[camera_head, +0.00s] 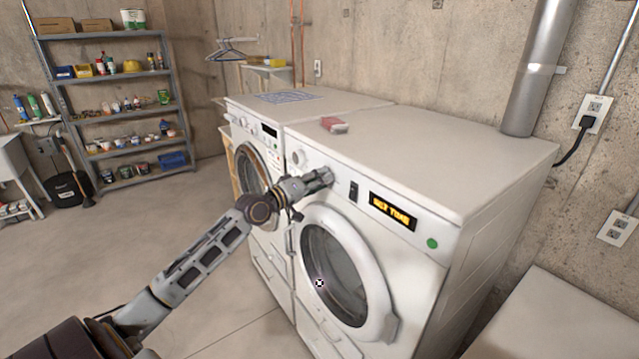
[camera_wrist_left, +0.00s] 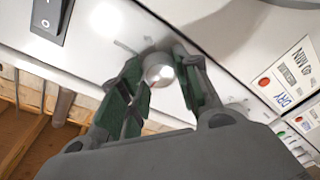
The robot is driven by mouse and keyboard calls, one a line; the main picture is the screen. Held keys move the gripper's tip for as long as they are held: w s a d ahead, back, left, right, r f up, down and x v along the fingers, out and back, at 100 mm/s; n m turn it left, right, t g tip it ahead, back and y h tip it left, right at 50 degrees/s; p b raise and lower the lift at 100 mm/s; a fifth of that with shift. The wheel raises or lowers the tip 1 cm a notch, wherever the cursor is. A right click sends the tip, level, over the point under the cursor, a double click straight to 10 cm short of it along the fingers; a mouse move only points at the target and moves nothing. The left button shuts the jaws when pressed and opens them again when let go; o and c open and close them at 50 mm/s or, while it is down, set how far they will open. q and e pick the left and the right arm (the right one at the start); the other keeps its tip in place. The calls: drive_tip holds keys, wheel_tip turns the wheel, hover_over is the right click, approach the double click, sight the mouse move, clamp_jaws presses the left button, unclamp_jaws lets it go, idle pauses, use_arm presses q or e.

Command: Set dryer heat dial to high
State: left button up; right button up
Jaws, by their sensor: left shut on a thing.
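The dryer (camera_head: 480,215) is the white front-loading machine at right in the head view, with a lit display (camera_head: 393,211) reading "SET TIME". My left gripper (camera_head: 326,177) is at its front panel, left of a black rocker switch (camera_head: 354,191). In the left wrist view, the fingers of my left gripper (camera_wrist_left: 158,85) are shut around a round silver dial (camera_wrist_left: 158,70), one finger on each side. The dial's marks are mostly hidden, so its setting cannot be read. The rocker switch also shows in the left wrist view (camera_wrist_left: 50,17). My right gripper is out of view.
A white knob (camera_head: 298,158) sits on the panel left of my gripper. The round dryer door (camera_head: 345,270) is below, shut. A second white machine (camera_head: 255,150) stands to the left. A small red-and-white box (camera_head: 334,125) lies on top. Open floor lies at left.

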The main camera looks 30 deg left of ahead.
use_arm(q)
drive_tip(key=shift+f+m+g+h+b, duration=0.1)
drive_tip(key=shift+m+h+b, duration=0.9)
drive_tip(key=shift+m, duration=3.75)
drive_tip(key=shift+f+m+g+h+b, duration=0.15)
drive_tip(key=shift+m+b, duration=1.5)
drive_tip(key=shift+m, duration=3.05)
drive_tip(key=shift+f+m+g+h+b, duration=0.1)
drive_tip(key=shift+m+h+b, duration=0.9)
drive_tip(key=shift+m, duration=3.75)
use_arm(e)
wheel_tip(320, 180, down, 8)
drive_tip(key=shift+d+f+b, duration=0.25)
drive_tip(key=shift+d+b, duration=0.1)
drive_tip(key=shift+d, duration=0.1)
use_arm(q)
drive_tip(key=shift+y, duration=0.35)
